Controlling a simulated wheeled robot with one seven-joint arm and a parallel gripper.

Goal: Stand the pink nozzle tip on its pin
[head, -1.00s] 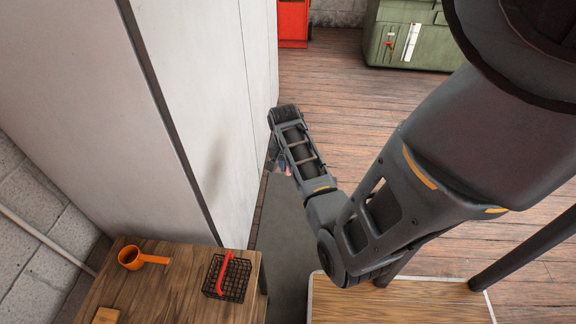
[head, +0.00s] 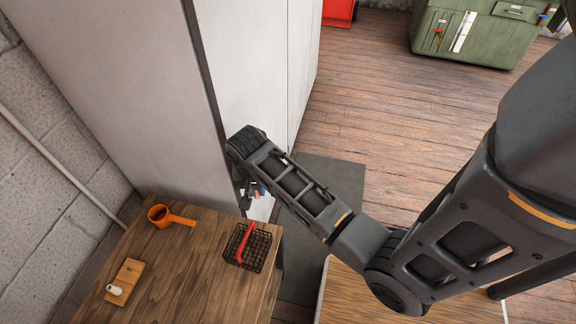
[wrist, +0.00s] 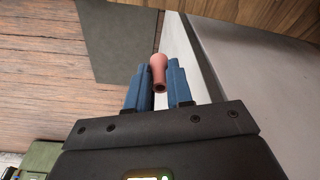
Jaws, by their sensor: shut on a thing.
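The pink nozzle tip (wrist: 158,74) is between the two blue fingers of my gripper (wrist: 159,88) in the wrist view. My gripper is shut on it and holds it off any surface. In the head view my gripper (head: 254,190) is small and partly hidden below my wrist, beside the cabinet and past the table's far edge. A wooden block (head: 125,280) with a white upright piece (head: 114,290) lies on the table at the lower left. I cannot tell whether that white piece is the pin.
The wooden table (head: 185,270) also holds an orange cup with a handle (head: 160,217) and a black wire basket with a red handle (head: 256,248). A tall pale cabinet (head: 130,90) stands behind the table. A green chest (head: 470,35) is far off. The table's middle is clear.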

